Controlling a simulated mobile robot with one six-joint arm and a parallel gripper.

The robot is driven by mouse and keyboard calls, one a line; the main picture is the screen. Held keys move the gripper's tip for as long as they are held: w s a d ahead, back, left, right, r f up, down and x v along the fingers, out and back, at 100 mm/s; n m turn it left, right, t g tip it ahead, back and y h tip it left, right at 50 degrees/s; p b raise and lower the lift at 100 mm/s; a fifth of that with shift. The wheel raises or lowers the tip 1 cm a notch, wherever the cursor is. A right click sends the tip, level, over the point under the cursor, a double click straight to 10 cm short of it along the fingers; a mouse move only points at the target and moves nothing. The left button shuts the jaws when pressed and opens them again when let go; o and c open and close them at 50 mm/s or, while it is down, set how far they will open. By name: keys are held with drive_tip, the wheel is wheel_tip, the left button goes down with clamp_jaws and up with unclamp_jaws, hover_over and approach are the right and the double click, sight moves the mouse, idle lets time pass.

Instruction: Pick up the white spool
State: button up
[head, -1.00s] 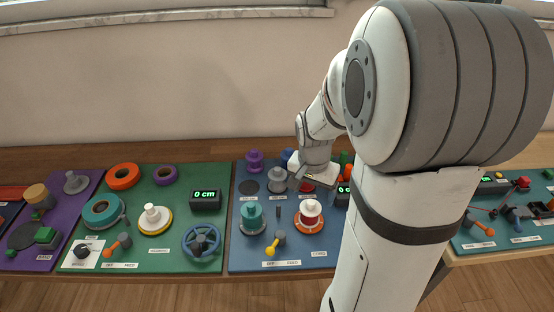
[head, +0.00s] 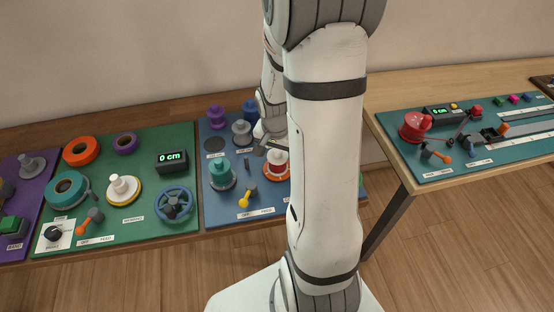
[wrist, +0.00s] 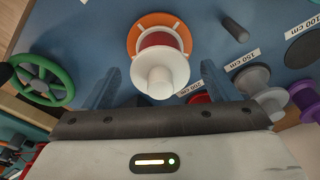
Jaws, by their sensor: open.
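A pale grey-white spool (head: 242,131) stands at the back of the blue board. It also shows in the wrist view (wrist: 262,88), right of my gripper, by a 150 cm label. A spool with white flanges and red cord (head: 277,166) stands on an orange base near the front of that board. In the wrist view this red-corded spool (wrist: 158,84) lies between and beyond my fingers. My gripper (wrist: 160,72) is open and empty, its fingers apart on either side of it in the picture. In the head view my gripper (head: 270,144) is small and partly hidden by my arm.
A teal spool (head: 222,174) and a yellow lever (head: 245,197) stand on the blue board (head: 215,213). Purple (head: 216,115) and blue spools stand behind. A green handwheel (wrist: 40,78) shows in the wrist view.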

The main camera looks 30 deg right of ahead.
drive_tip(key=shift+c, duration=0.5)
drive_tip(key=c, duration=0.9)
drive_tip(key=shift+r, duration=0.15)
